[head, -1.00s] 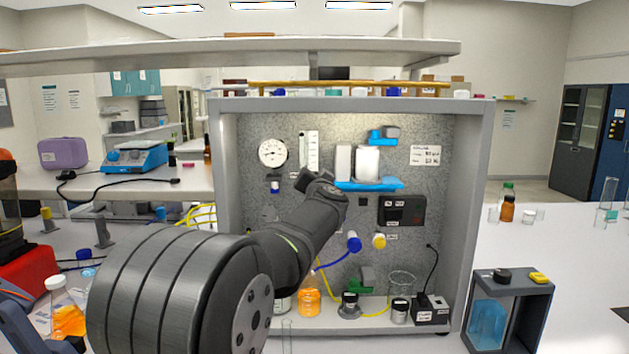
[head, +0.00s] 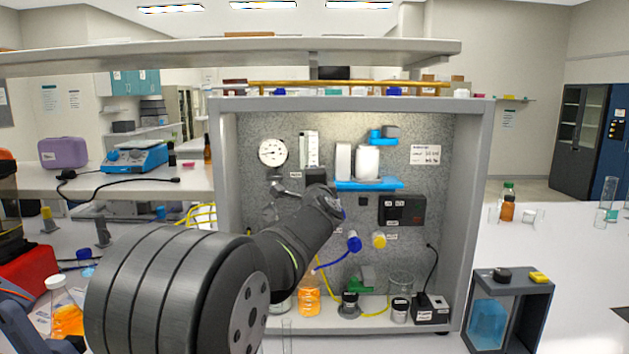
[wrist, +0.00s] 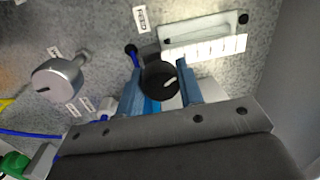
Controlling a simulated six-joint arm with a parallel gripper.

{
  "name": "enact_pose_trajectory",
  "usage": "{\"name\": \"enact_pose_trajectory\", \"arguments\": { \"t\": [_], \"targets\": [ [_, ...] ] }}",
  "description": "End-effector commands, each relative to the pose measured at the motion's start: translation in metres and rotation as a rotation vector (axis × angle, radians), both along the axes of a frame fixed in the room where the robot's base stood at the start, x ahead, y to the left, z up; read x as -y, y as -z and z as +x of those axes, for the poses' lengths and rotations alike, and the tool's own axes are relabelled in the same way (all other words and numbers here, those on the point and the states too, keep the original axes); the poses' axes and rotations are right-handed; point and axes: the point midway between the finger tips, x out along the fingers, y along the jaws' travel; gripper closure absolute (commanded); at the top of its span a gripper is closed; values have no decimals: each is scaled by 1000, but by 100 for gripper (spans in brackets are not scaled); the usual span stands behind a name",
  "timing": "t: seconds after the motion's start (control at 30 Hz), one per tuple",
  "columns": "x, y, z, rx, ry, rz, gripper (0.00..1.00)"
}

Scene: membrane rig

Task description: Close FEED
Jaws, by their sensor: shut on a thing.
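A round black knob (wrist: 158,80) with a white pointer line shows in the wrist view, below the FEED label (wrist: 140,18). The two blue fingers of my gripper (wrist: 160,88) stand on either side of the knob and are shut on it. The pointer line is slanted in the picture. A white scaled flow meter (wrist: 205,46) is on the panel just beside the knob; it also shows in the head view (head: 309,150). In the head view my gripper (head: 316,178) is at the panel below the flow meter, and my wrist hides most of the knob.
A pressure gauge (head: 272,152), a blue shelf with white containers (head: 370,184), and a black display box (head: 402,210) are close by. Bottles and glassware stand on the rig floor.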

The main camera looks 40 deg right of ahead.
Motion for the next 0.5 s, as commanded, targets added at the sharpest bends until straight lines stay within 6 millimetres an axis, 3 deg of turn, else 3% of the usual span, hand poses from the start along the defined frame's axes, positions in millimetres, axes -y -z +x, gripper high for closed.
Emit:
{"name": "enact_pose_trajectory", "arguments": {
  "t": [0.5],
  "targets": [
    [-1,-1,0,292,0,289,89]
  ]
}}
